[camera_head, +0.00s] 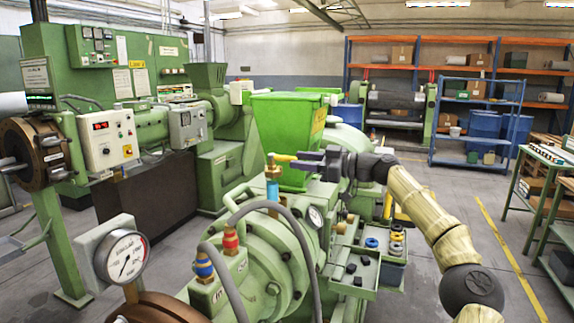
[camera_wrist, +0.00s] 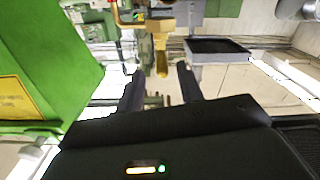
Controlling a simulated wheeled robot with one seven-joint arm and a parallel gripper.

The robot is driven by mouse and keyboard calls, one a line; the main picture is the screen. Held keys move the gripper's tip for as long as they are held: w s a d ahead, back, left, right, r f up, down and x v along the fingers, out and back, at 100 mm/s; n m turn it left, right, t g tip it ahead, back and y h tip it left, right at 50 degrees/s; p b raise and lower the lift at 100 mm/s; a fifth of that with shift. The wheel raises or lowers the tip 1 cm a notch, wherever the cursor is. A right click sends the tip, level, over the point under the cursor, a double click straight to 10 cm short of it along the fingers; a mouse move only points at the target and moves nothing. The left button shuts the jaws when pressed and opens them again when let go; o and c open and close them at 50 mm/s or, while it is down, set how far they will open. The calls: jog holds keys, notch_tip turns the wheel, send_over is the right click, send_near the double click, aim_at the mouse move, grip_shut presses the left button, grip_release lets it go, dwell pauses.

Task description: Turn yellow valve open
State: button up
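The yellow valve handle (camera_head: 283,157) sticks out to the right from the top of a brass and blue valve (camera_head: 272,182) in the head view. In the wrist view the handle (camera_wrist: 162,62) points toward me. My gripper (camera_head: 297,161) reaches in from the right at about the handle's height. In the wrist view my gripper (camera_wrist: 160,70) is open, with its two dark fingers apart. The handle's end shows between the fingertips, with a gap on both sides. I cannot tell how far it reaches in between them.
A bright green hopper (camera_head: 289,125) stands close behind my gripper and at left in the wrist view. A grey hose (camera_head: 292,222) curves below the valve. Open floor is at right.

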jog(key=b+v, duration=0.2)
jog(key=v, duration=0.8)
jog(key=shift+d, duration=0.35)
jog(key=shift+r, duration=0.1)
